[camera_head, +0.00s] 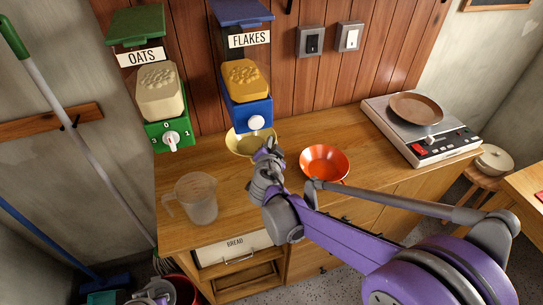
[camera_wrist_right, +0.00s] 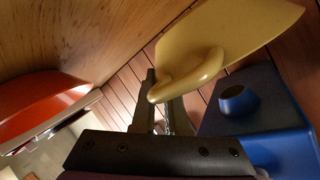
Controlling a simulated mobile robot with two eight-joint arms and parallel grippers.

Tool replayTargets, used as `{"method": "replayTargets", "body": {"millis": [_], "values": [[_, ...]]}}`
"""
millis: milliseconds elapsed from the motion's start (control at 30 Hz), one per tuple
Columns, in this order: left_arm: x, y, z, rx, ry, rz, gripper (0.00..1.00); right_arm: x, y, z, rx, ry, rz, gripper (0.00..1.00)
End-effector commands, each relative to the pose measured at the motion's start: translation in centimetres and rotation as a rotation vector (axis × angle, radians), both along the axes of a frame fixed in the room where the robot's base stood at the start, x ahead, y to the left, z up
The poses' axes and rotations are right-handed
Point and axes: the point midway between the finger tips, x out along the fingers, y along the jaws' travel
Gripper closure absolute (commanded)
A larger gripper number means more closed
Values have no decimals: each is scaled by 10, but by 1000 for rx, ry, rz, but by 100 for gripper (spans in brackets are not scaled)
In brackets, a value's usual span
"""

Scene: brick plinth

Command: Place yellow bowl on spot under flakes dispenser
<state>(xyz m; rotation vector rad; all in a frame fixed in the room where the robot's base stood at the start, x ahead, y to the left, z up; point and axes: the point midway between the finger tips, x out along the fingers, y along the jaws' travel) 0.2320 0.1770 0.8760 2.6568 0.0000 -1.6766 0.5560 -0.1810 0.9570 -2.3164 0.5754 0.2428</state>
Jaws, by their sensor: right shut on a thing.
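The yellow bowl (camera_head: 238,145) is below the blue flakes dispenser (camera_head: 252,113) in the head view, and the dispenser's lower end overlaps the bowl's far side. My right gripper (camera_head: 268,150) is at the bowl's right side. In the right wrist view, my right gripper (camera_wrist_right: 164,98) is shut on the handle of the yellow bowl (camera_wrist_right: 225,35). The blue dispenser (camera_wrist_right: 265,130) and its outlet lie close to the bowl there. I cannot tell whether the bowl touches the counter. The spot under the dispenser is hidden. My left gripper is not in view.
An orange-red bowl (camera_head: 325,163) stands on the wooden counter (camera_head: 225,215), right of my right gripper. A clear measuring jug (camera_head: 197,200) stands at the front left. The green oats dispenser (camera_head: 165,133) hangs at the left.

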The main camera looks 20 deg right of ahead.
Motion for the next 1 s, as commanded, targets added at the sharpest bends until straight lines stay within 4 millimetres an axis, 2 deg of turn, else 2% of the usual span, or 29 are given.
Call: {"method": "replayTargets", "body": {"millis": [100,267,500,833,867,1000], "values": [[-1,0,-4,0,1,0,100,0,0,-14,0,0,0,100],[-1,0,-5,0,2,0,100,0,0,-23,1,0,0,100],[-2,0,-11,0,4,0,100,2,0,-54,1,0,0,100],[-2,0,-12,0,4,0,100,3,0,-57,1,0,0,100],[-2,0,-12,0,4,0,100,3,0,-58,0,0,0,87],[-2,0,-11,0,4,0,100,3,0,-57,0,0,0,62]]}}
